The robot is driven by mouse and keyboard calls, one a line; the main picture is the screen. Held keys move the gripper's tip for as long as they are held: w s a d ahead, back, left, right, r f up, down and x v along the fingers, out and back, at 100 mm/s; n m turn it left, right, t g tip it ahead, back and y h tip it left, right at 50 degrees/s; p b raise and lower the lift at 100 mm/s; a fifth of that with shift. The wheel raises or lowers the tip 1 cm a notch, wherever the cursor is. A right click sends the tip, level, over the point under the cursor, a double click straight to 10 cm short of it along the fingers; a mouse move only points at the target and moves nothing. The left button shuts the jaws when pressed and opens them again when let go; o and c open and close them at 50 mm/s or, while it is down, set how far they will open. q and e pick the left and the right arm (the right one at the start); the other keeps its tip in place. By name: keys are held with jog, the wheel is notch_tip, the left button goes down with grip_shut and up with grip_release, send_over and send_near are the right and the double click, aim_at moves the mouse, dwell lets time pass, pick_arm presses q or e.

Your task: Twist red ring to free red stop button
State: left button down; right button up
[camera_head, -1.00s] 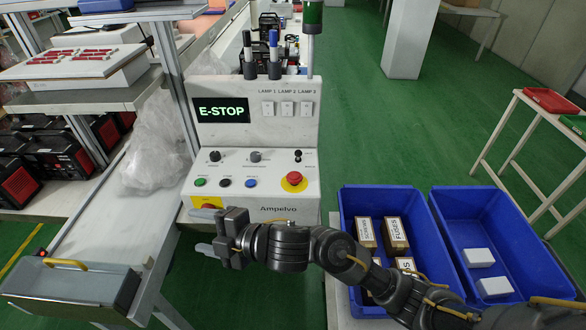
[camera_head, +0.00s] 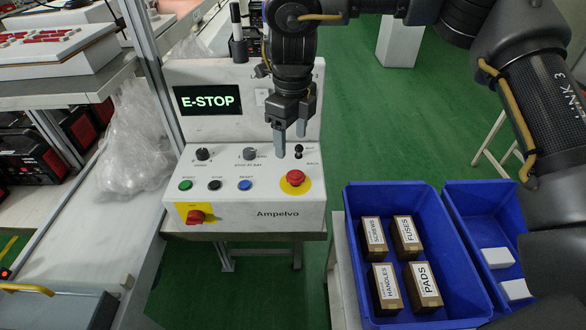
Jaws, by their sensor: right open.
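The red stop button (camera_head: 295,177) sits on a yellow round plate at the right of the white control panel (camera_head: 270,216). It is a red mushroom head, and I cannot make out a separate ring on it. My right gripper (camera_head: 290,144) comes down from above with its fingers pointing down. It is open and empty, above and just behind the button, apart from it. The panel's screen (camera_head: 208,100) reads E-STOP. My left gripper is not in view.
Green (camera_head: 185,185), black and blue (camera_head: 245,184) buttons line the panel's left side, with knobs behind them. A red rotary switch (camera_head: 196,216) is on the front face. A blue bin (camera_head: 352,262) with several labelled boxes stands at the right. A plastic bag (camera_head: 135,140) lies at the left.

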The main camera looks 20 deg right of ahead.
aim_at(296, 174)
jog(key=f, duration=0.6)
jog(key=d+f, duration=0.1)
jog(key=f, duration=0.2)
jog(key=shift+w+f+p, duration=0.1)
jog(key=shift+f+p, duration=0.15)
jog(key=shift+p, duration=0.05)
jog(key=shift+f, duration=0.5)
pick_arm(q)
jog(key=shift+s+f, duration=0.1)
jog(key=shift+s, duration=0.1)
pick_arm(e)
jog(key=c, duration=1)
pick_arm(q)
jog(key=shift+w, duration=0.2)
